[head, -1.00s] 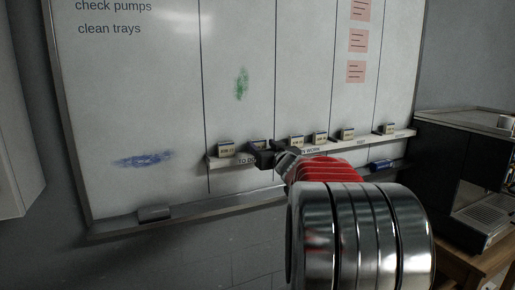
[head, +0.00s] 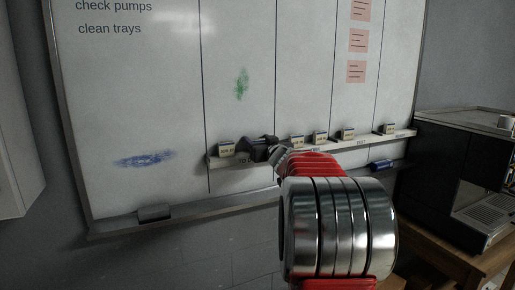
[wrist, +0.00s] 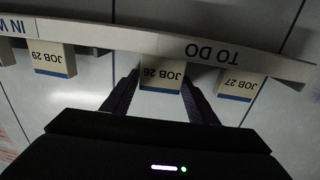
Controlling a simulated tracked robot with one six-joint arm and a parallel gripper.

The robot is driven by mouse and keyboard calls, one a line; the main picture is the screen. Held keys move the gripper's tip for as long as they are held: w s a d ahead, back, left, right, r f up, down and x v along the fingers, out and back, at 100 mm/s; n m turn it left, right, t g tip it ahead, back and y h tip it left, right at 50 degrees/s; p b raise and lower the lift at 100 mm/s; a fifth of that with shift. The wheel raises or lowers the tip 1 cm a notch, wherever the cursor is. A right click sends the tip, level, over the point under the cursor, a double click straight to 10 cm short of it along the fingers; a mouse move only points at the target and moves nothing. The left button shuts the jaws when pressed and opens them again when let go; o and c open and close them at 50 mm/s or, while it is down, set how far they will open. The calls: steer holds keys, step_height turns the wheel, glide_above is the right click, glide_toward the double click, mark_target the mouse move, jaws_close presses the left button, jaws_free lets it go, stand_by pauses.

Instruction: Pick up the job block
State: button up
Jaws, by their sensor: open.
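A small cream job block with a blue edge, labelled JOB 26 (wrist: 162,75), stands on the ledge marked TO DO (wrist: 215,52) in the wrist view. My gripper (wrist: 159,84) is open, with one dark finger on each side of this block. I cannot tell whether the fingers touch it. In the head view my gripper (head: 258,149) is at the ledge and hides this block. Similar blocks JOB 27 (wrist: 240,84) and JOB 29 (wrist: 52,59) stand on either side in the wrist view.
In the head view, several more blocks stand along the ledge, one left of my gripper (head: 226,149) and others to the right. The whiteboard (head: 150,90) is close behind. An eraser (head: 154,213) lies on the lower tray. A coffee machine (head: 455,150) stands at right.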

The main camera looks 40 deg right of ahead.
steer(key=shift+c, duration=0.5)
steer(key=c, duration=0.7)
steer(key=shift+s+r, duration=0.25)
steer(key=shift+r, duration=0.3)
step_height(320, 180, up, 6)
steer(key=shift+f, duration=0.1)
steer(key=d+v, duration=0.1)
steer(key=v, duration=1.8)
steer(key=shift+s, duration=0.5)
steer(key=shift+a, duration=0.1)
